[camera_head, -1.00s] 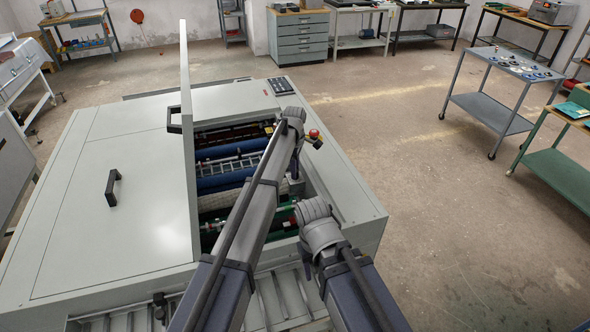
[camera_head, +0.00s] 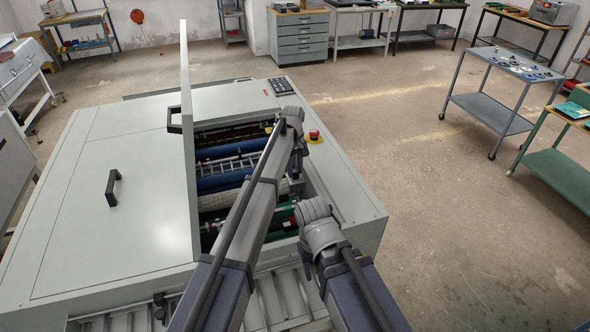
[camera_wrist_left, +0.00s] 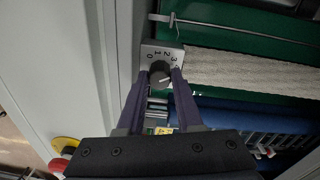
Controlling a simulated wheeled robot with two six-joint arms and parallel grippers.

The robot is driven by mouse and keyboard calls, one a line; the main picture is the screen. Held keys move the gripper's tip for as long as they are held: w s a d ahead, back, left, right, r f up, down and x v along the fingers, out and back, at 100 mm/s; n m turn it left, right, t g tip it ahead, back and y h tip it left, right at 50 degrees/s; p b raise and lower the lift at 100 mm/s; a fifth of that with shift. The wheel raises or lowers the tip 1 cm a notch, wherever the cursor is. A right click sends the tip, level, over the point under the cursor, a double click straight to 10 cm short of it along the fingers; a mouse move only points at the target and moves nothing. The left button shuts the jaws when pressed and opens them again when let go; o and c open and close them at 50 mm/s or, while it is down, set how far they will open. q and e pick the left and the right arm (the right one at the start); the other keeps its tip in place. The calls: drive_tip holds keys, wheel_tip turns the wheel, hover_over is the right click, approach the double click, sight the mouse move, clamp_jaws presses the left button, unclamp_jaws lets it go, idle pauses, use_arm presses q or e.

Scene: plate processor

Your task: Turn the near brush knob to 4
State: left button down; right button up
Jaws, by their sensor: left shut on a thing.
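The brush knob (camera_wrist_left: 159,71) is a dark round knob on a pale square dial plate (camera_wrist_left: 148,50) in the left wrist view. The numbers 0, 1, 2 and 3 show on the plate; a finger covers its right side. A pale mark shows on the knob's lower right. My left gripper (camera_wrist_left: 160,82) is shut on the knob, one finger on each side. In the head view my left gripper (camera_head: 298,172) points down into the machine's open bay at its right edge, and the knob is not clear there. My right gripper is not seen.
The plate processor (camera_head: 110,240) has a raised lid panel (camera_head: 187,120) left of the bay. Blue rollers (camera_head: 222,183) lie inside. A red stop button (camera_head: 314,134) sits on the right rim; it also shows in the left wrist view (camera_wrist_left: 59,166).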

use_arm(q)
drive_tip(key=shift+m, duration=1.3)
drive_tip(key=c, duration=0.6)
unclamp_jaws()
drive_tip(key=shift+o, duration=0.2)
drive_tip(key=shift+d, duration=0.1)
drive_tip(key=shift+r, duration=0.1)
